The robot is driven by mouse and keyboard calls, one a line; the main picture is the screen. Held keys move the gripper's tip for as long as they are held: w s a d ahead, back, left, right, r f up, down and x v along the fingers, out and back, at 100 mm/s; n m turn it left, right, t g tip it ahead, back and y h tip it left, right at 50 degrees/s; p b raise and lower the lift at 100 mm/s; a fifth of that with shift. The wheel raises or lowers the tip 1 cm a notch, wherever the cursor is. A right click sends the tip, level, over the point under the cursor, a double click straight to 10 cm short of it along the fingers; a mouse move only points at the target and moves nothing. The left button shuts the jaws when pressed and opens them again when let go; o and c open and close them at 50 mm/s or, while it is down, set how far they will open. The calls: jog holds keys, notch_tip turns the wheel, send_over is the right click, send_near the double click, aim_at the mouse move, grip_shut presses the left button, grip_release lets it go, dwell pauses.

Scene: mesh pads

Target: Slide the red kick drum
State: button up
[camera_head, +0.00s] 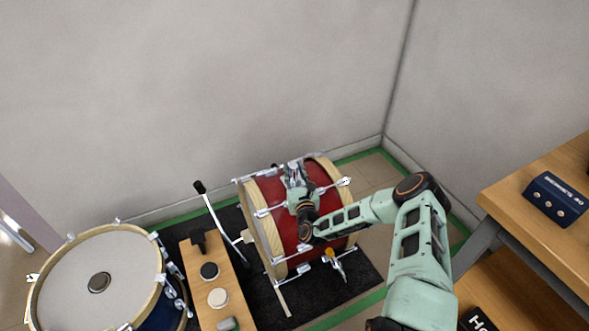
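The red kick drum (278,237) lies on its side on a black mat (357,283), with pale wooden hoops and silver lugs and rods. My arm reaches in from the lower right, and my gripper (295,175) is at the upper part of the drum's red shell. The gripper overlaps the shell in the picture. Whether it touches the drum is not clear. Its fingers are small and partly lost against the drum's hardware, so their opening cannot be made out. My arm hides part of the drum's right side.
A blue drum (163,314) with a pale head stands at the left. A narrow wooden board (195,269) with small pads lies between the drums. Grey walls stand behind, with green tape (365,155) on the floor. A wooden shelf (550,176) holding a dark blue box (555,199) is at right.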

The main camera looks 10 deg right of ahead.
jog(key=shift+o, duration=1.2)
jog(key=shift+d, duration=0.1)
jog(key=shift+d, duration=0.1)
jog(key=s, duration=1.2)
jog(key=shift+d, duration=0.25)
